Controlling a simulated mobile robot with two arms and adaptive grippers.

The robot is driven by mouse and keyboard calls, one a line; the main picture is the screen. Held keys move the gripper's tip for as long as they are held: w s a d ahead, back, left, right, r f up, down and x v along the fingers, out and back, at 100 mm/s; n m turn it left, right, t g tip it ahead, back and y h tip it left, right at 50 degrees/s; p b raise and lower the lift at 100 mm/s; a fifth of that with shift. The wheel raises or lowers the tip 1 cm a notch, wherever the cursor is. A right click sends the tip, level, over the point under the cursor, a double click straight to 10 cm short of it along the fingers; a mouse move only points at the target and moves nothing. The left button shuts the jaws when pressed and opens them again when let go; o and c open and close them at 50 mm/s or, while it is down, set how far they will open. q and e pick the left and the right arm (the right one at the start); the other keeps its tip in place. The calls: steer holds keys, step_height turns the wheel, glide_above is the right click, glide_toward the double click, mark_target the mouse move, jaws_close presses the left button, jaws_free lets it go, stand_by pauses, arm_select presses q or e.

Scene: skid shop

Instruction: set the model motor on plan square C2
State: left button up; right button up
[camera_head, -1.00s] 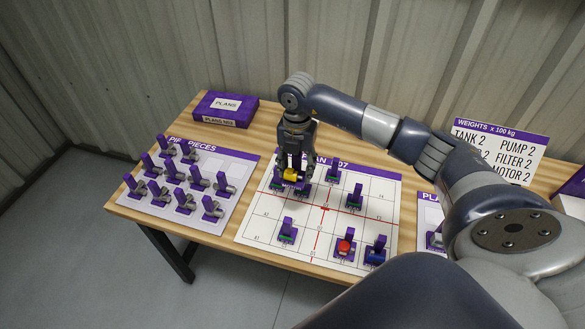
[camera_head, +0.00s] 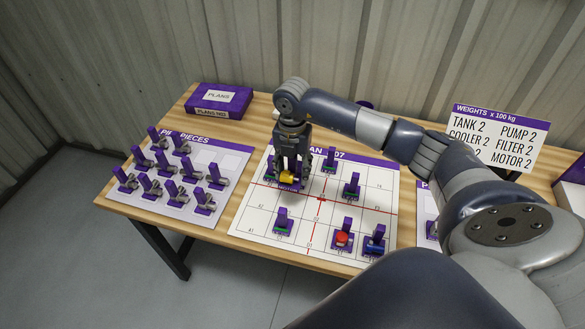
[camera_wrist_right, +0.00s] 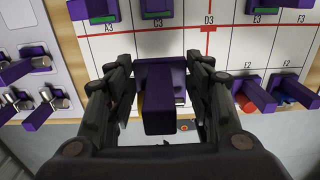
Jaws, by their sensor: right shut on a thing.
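The model motor, a yellow piece (camera_head: 288,178) with a purple upright handle (camera_wrist_right: 160,95), is held in my right gripper (camera_head: 291,165). The gripper is shut on the handle and points down over the back left half of the plan board (camera_head: 250,210). In the right wrist view the motor covers the area below the C3 label, and its purple handle hides most of the yellow body. I cannot tell whether its base touches the board. Square C2's label is hidden. My left gripper is not in view.
A pieces sheet (camera_head: 225,160) with several grey pieces lies left. A purple plans box (camera_head: 221,98) and a weights sign (camera_head: 495,137) stand behind.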

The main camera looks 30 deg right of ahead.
steer(key=shift+f, duration=0.1)
stand_by(0.4)
steer(key=shift+f+b, duration=0.35)
steer(key=shift+b, duration=0.05)
steer(key=b, duration=0.3)
glide_above(293, 200)
steer(key=shift+w+f, duration=0.1)
steer(key=shift+f, duration=2.2)
steer(key=shift+f+b, duration=1.45)
steer(key=shift+f, duration=0.35)
steer(key=shift+f+b, duration=0.5)
steer(key=shift+f, duration=0.2)
steer(key=o, duration=1.2)
steer(key=shift+r, duration=0.1)
